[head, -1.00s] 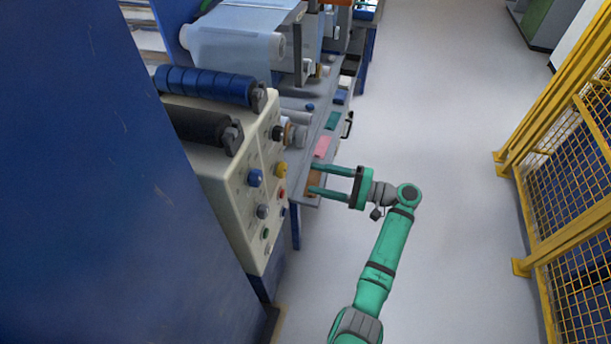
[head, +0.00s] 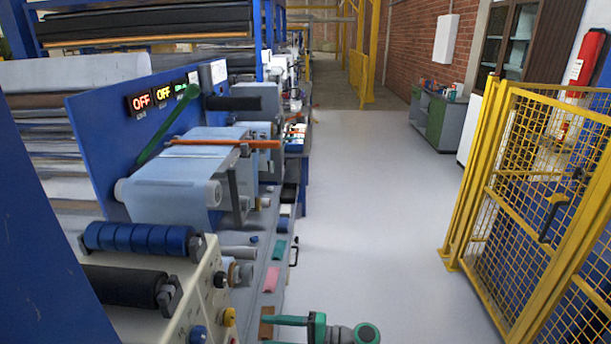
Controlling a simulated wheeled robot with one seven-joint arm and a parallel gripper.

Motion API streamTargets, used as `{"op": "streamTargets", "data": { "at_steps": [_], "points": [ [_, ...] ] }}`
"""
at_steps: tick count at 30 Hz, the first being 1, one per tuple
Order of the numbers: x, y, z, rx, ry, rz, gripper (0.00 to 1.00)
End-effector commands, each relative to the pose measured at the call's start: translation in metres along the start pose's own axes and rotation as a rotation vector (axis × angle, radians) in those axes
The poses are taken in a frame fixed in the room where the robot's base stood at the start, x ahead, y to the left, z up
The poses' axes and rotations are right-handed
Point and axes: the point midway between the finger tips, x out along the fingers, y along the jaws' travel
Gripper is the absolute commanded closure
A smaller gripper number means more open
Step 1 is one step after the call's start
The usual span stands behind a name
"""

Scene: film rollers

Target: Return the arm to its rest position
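My gripper (head: 285,331) is at the bottom edge of the head view, green with a grey wrist joint. It points left, beside the side of the film-roller machine. One green finger shows whole; the other is only just visible at the frame's lower edge. No object shows between the fingers. The rest of my arm is out of view below.
On the left stand the film roller (head: 170,195), blue rollers (head: 143,239) and a control panel (head: 205,300) with knobs. A yellow mesh fence (head: 540,200) stands on the right. The grey floor (head: 375,210) between them is clear. A cabinet (head: 440,120) stands farther back.

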Motion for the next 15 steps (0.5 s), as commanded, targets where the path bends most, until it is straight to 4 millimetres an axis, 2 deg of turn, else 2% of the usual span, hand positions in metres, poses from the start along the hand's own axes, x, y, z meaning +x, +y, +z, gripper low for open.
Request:
{"op": "streamTargets", "data": {
  "at_steps": [1, 7, 15],
  "points": [
    [0.008, 0.023, 0.002, 0.011, 0.038, 0.013, 0.42],
    [0.026, 0.102, 0.007, 0.018, 0.221, 0.089, 0.42],
    [0.03, 0.198, 0.032, -0.015, 0.457, 0.218, 0.42]
  ]
}}
